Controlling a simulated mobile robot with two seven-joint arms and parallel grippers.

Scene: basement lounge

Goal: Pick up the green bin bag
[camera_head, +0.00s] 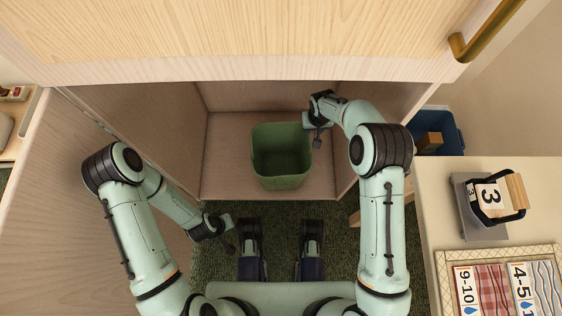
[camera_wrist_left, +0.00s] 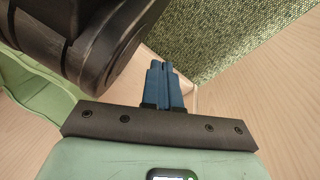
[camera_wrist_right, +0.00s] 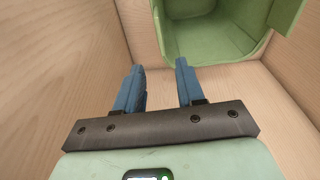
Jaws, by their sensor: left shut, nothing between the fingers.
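A green open-topped bin (camera_head: 281,155) stands on the wooden cabinet floor in the head view. Its inside looks empty, and I cannot make out a separate bag from the bin. My right gripper (camera_head: 318,142) is inside the cabinet, just right of the bin's back right rim. In the right wrist view the bin (camera_wrist_right: 200,42) is at the top, beyond the open, empty blue fingers (camera_wrist_right: 160,66). My left gripper (camera_head: 231,247) is low, in front of the cabinet over the carpet. Its blue fingers (camera_wrist_left: 162,65) are shut and empty in the left wrist view.
An open door (camera_head: 65,185) is at left. Green carpet (camera_head: 280,235) lies in front.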

